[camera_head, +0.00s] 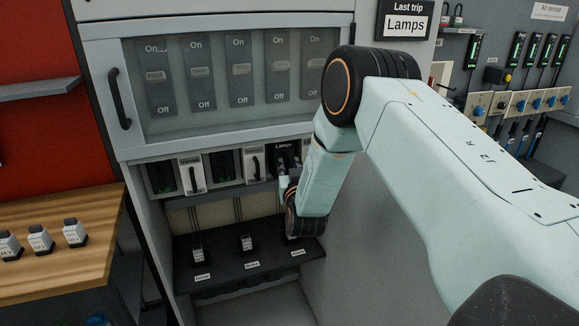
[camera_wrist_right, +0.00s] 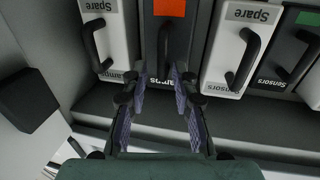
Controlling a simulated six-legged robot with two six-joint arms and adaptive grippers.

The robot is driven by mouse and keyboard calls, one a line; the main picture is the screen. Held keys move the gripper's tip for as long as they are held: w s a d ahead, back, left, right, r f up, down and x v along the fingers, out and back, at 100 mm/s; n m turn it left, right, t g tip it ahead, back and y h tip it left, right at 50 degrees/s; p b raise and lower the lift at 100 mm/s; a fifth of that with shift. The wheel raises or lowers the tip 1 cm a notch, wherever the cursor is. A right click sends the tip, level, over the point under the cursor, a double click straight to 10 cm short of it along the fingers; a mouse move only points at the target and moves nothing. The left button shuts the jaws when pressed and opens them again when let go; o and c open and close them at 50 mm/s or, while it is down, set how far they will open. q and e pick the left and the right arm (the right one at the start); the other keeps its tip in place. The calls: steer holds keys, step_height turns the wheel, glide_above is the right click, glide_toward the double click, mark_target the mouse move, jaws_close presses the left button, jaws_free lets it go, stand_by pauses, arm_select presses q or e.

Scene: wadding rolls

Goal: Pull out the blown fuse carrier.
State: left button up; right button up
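A black fuse carrier with an orange flag (camera_wrist_right: 172,40) and a black handle stands in the row, in the right wrist view. Its label is partly hidden by a finger. My right gripper (camera_wrist_right: 164,78) is open, its two fingers spread in front of this carrier, one to each side of its handle. I cannot tell whether they touch it. In the head view my right gripper (camera_head: 284,183) is at the right end of the carrier row, below a "Lamps" label, largely hidden by my wrist. A sign (camera_head: 405,20) reads "Last trip Lamps". My left gripper is not in view.
White spare carriers (camera_wrist_right: 240,50) and a green-flagged black carrier (camera_wrist_right: 296,50) stand beside it. Above is a glazed switch panel (camera_head: 225,125). Below is a dark shelf (camera_head: 222,273) with several small labelled pieces. A wooden bench (camera_head: 95,205) at left holds several small fuse-like blocks (camera_head: 41,239).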

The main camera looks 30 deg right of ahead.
steer(key=shift+o, duration=0.2)
steer(key=shift+w+f, duration=0.1)
steer(key=shift+w, duration=0.15)
steer(key=v, duration=0.8)
stand_by(0.3)
